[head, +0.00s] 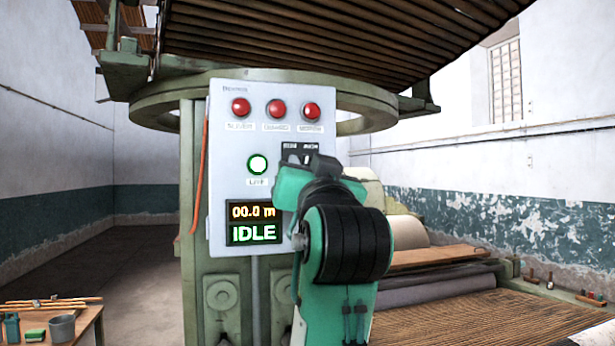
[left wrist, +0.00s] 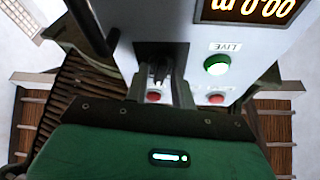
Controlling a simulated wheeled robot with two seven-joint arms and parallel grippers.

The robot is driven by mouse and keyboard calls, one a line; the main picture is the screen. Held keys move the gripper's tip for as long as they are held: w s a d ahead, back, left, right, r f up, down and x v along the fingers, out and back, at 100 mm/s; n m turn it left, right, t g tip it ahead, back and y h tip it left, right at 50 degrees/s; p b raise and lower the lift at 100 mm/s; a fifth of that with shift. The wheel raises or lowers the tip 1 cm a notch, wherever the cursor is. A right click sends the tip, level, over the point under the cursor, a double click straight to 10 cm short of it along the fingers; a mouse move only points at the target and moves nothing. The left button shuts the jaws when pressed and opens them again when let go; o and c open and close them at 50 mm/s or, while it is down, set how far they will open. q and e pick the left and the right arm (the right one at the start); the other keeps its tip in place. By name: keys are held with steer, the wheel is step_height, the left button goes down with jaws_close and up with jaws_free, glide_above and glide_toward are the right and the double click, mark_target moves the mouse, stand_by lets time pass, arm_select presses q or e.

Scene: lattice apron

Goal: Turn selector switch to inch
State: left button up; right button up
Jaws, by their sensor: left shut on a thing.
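The control panel (head: 228,110) is a pale grey box on a green machine column. The selector switch's dark plate (head: 288,150) sits at the panel's right side, below the red lamps, with two small labels too small to read. My left gripper (head: 310,163) is at this plate, shut on the switch knob and hiding most of it. In the left wrist view the gripper's dark fingers (left wrist: 158,75) reach the panel face. The knob's exact angle is hidden. My right gripper is not in view.
Three red lamps (head: 277,109) line the panel's top. A lit green-ringed lamp (head: 257,164) and a display (head: 254,222) reading "00.0 m" and "IDLE" are left of my arm. A wooden bench (head: 62,322) with tools stands at lower left. Rollers (head: 440,292) lie behind at right.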

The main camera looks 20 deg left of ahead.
arm_select(q)
steer(key=shift+s+a+r+m+t+h+p, duration=0.15)
steer(key=shift+m+h, duration=0.55)
steer(key=shift+m, duration=0.75)
steer(key=shift+w+d+m+t+h+p, duration=0.1)
steer(key=shift+m+h+p, duration=0.2)
steer(key=shift+m+h, duration=0.8)
steer(key=shift+s+a+r+m+t+h+p, duration=0.1)
steer(key=shift+m+h+p, duration=0.15)
steer(key=shift+m, duration=1.6)
steer(key=shift+f+m, duration=0.1)
steer(key=shift+m, duration=0.2)
steer(key=o, duration=0.7)
steer(key=shift+h, duration=0.25)
steer(key=shift+f, duration=0.1)
steer(key=b+v, duration=0.6)
steer(key=v, duration=0.7)
steer(key=shift+s+d, duration=0.3)
